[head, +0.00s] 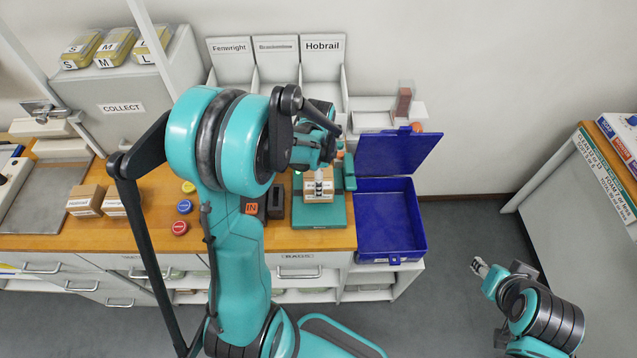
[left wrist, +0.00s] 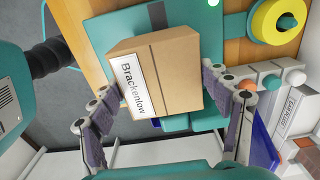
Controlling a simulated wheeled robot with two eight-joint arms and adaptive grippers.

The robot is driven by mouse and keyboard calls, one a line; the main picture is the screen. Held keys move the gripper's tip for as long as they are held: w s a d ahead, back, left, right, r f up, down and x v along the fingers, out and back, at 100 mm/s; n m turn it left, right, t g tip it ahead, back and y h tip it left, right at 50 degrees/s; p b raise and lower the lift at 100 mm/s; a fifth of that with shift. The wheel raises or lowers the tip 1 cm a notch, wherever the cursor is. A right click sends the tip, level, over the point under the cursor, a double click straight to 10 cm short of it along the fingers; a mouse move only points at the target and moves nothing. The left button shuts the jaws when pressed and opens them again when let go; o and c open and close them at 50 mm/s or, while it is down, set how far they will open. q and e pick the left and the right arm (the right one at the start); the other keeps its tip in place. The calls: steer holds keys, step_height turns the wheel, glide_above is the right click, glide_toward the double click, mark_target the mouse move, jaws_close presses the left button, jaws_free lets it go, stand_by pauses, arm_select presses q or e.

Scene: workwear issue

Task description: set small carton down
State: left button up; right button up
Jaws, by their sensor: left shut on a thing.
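A small brown carton (left wrist: 165,72) with a "Brackenlow" label is between the fingers of my left gripper (left wrist: 160,95), which is shut on it. In the head view the carton (head: 318,187) shows under my left gripper (head: 325,172), over the teal plate (head: 318,218) on the bench. The gripper and arm partly cover it there. I cannot tell whether its underside touches the plate. My right gripper (head: 481,267) is over the floor at the right, away from the bench; its fingers are too small to read.
An open blue box (head: 388,225) stands just right of the plate. Upright bins marked Fenwright, Brackenlow and Hobrail (head: 323,75) stand behind. Two cartons (head: 86,200) sit at the bench's left, near coloured discs (head: 183,207). A "COLLECT" unit (head: 122,108) is at the back left.

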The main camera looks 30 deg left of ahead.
arm_select(q)
step_height(320, 180, down, 2)
steer(key=shift+w+f, duration=0.1)
steer(key=shift+f, duration=0.15)
steer(key=shift+r, duration=0.1)
steer(key=o, duration=0.9)
steer(key=shift+f+b, duration=0.25)
steer(key=shift+b, duration=0.1)
steer(key=o, duration=0.5)
steer(key=shift+c, duration=0.2)
steer(key=shift+r, duration=0.1)
